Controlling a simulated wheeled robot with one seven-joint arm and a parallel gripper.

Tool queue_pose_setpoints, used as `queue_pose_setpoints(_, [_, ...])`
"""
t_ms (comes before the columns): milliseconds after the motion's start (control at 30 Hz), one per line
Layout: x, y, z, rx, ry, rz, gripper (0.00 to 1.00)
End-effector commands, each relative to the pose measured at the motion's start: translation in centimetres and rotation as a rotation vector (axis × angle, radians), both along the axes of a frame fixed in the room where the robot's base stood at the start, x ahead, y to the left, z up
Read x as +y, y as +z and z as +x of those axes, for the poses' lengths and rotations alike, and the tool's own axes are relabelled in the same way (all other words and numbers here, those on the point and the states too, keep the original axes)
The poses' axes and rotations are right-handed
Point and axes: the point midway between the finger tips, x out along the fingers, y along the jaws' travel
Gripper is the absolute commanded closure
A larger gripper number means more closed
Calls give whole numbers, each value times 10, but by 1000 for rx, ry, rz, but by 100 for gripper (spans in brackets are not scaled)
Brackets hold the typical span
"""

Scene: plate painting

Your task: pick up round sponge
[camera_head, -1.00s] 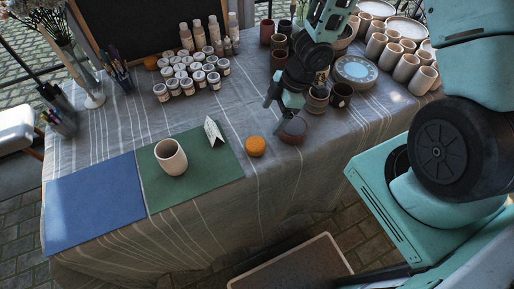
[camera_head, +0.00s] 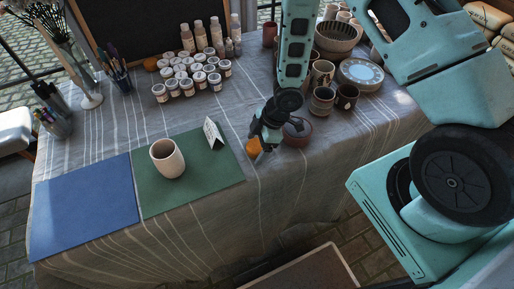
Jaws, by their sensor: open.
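The round sponge (camera_head: 253,146) is orange and sits on the striped tablecloth, just right of the green mat. My gripper (camera_head: 263,148) is over its right side in this view and hides part of it. The gripper is open and points down. I cannot tell whether its fingers touch the sponge or stand around it.
A dark reddish bowl (camera_head: 297,131) stands close to the right of my gripper. A folded white card (camera_head: 213,133) and a beige cup (camera_head: 167,158) stand on the green mat (camera_head: 200,190). Paint jars (camera_head: 188,86) fill the back. The cloth in front is clear.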

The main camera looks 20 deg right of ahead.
Motion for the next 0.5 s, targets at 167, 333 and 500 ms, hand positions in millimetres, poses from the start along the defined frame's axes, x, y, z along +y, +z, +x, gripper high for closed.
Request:
queue_pose_setpoints(167, [2, -5, 0, -1, 1, 1, 17])
queue_pose_setpoints(333, [2, -5, 0, 0, 0, 1, 31])
queue_pose_setpoints(500, [2, -4, 0, 0, 0, 1, 65])
